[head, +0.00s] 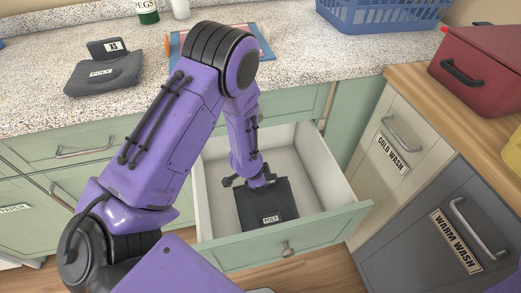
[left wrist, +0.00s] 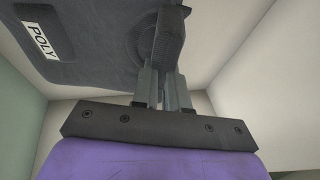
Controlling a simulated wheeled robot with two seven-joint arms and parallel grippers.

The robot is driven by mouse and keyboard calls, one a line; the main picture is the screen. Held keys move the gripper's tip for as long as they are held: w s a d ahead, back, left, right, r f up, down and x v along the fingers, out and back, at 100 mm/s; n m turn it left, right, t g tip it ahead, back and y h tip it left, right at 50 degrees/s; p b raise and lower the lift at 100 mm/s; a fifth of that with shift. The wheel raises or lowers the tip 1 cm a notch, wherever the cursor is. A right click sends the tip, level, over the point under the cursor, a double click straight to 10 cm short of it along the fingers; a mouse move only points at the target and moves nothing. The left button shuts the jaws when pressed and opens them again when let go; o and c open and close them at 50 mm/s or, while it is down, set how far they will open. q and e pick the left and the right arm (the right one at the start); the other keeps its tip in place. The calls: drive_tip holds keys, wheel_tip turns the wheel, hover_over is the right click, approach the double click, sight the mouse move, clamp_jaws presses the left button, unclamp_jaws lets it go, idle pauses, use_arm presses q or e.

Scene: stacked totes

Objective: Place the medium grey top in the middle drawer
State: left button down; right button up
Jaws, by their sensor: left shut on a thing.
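A folded dark grey top (head: 267,205) with a white POLY label is inside the open drawer (head: 335,182), close to its front panel. My left gripper (head: 261,182) reaches down into the drawer and is shut on the top's back part. In the left wrist view, the fingers (left wrist: 166,80) close on a raised dark part of the grey top (left wrist: 95,35). Whether the top rests on the drawer floor is hard to tell. No size tag is readable on it. My right gripper is not in view.
Another folded dark grey top (head: 104,74) with a POLY label and a small size tag lies on the speckled counter (head: 40,110). A blue basket (head: 385,14) and a red box (head: 485,65) stand at the back right. COLD WASH (head: 385,140) and WARM WASH (head: 445,235) fronts are right.

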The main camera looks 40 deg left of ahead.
use_arm(q)
drive_tip(key=shift+r, duration=0.1)
drive_tip(key=c, duration=1.1)
unclamp_jaws()
drive_tip(key=shift+c, duration=0.2)
drive_tip(key=shift+r, duration=0.1)
drive_tip(key=p+v, duration=0.2)
drive_tip(key=v, duration=1)
drive_tip(key=shift+p, duration=0.3)
drive_tip(key=shift+s, duration=0.1)
